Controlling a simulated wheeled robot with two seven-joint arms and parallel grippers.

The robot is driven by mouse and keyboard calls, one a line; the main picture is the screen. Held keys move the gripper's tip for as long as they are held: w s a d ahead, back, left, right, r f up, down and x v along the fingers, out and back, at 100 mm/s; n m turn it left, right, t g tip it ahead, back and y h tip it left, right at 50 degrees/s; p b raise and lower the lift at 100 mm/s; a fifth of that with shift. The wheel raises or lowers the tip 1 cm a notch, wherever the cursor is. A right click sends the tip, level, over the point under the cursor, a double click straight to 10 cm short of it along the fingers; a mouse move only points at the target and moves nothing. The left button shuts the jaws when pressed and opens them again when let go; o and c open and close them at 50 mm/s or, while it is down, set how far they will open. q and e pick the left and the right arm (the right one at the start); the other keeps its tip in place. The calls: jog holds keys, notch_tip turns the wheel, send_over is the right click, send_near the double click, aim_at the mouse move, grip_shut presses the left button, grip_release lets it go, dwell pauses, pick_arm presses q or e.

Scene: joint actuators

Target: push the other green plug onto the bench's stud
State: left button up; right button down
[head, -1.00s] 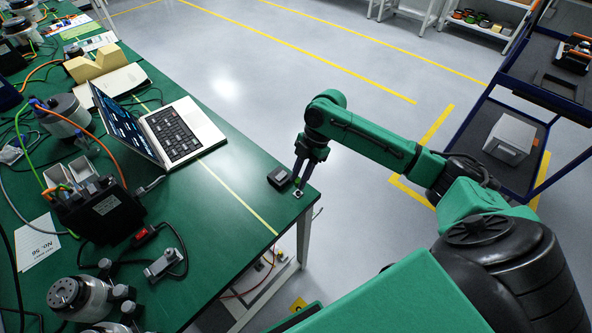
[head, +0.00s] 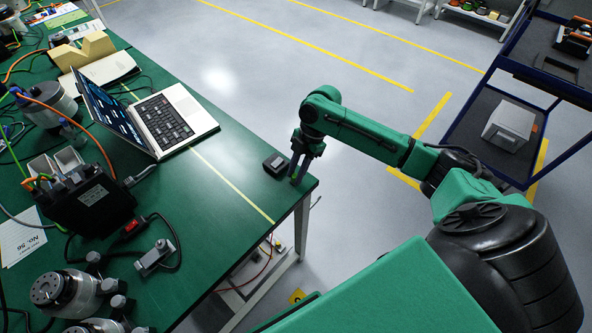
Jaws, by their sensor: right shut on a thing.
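My right gripper (head: 297,178) points down at the near right corner of the green bench (head: 232,187), its fingertips at or just above the top. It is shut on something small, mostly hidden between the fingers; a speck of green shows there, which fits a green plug. The bench's stud is hidden behind the fingertips, so I cannot tell whether plug and stud touch. A small dark block (head: 276,164) sits on the bench just left of the gripper. My left gripper is out of view.
An open laptop (head: 175,120) stands left of the gripper. A black box with cables (head: 92,198), a small grey metal device (head: 155,257) and round metal actuators (head: 66,292) crowd the bench's left side. A shelf cart (head: 497,90) stands at the right.

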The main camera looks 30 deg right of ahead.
jog(key=shift+f, duration=0.2)
dwell(0.6)
jog(key=c, duration=0.6)
grip_release()
jog(key=shift+r, duration=0.1)
